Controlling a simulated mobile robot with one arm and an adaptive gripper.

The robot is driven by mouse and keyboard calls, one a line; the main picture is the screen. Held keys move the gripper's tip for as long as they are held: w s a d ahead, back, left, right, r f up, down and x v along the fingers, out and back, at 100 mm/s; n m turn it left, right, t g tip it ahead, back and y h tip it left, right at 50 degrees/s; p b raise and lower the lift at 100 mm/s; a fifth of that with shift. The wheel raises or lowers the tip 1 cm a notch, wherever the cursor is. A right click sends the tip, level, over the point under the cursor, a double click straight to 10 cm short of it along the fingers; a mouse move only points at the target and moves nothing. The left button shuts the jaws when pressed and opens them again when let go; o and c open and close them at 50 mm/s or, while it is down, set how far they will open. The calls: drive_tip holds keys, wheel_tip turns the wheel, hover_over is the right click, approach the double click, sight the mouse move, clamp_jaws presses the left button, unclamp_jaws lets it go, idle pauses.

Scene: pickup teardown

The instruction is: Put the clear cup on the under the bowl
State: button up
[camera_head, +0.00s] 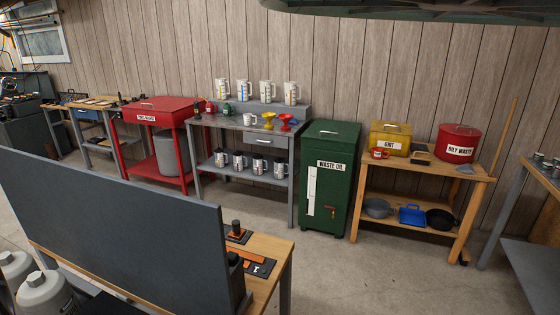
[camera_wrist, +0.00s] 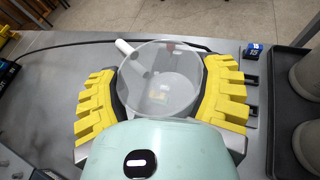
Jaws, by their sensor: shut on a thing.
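In the wrist view, my gripper (camera_wrist: 161,74) has its yellow fingers closed on both sides of a clear cup (camera_wrist: 165,92). The cup is round and see-through, and I look down into its wide mouth. A grey surface lies beneath it; I cannot tell whether the cup touches it. In the head view, a grey bowl (camera_head: 377,208) sits on the lower shelf of the wooden bench, left of a blue dustpan (camera_head: 411,214). My gripper and the cup do not show in the head view.
In the wrist view, a dark tray (camera_wrist: 289,113) with grey containers stands right, near a small blue box (camera_wrist: 253,51). In the head view, a green waste oil cabinet (camera_head: 330,180) stands left of the wooden bench (camera_head: 425,178). The floor before them is clear.

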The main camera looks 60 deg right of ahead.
drive_tip(key=w+d+r+m+t+h, duration=0.1)
drive_tip(key=d+r+m+h, duration=0.3)
drive_tip(key=d, duration=0.5)
drive_tip(key=w+d+r+m+t+h, duration=0.1)
drive_tip(key=d+r+m+h, duration=0.25)
drive_tip(key=d, duration=0.55)
wheel_tip(320, 180, up, 35)
drive_tip(key=p, duration=3.6)
drive_tip(key=shift+a, duration=0.4)
drive_tip(key=shift+f+n, duration=0.1)
drive_tip(key=shift+n, duration=0.15)
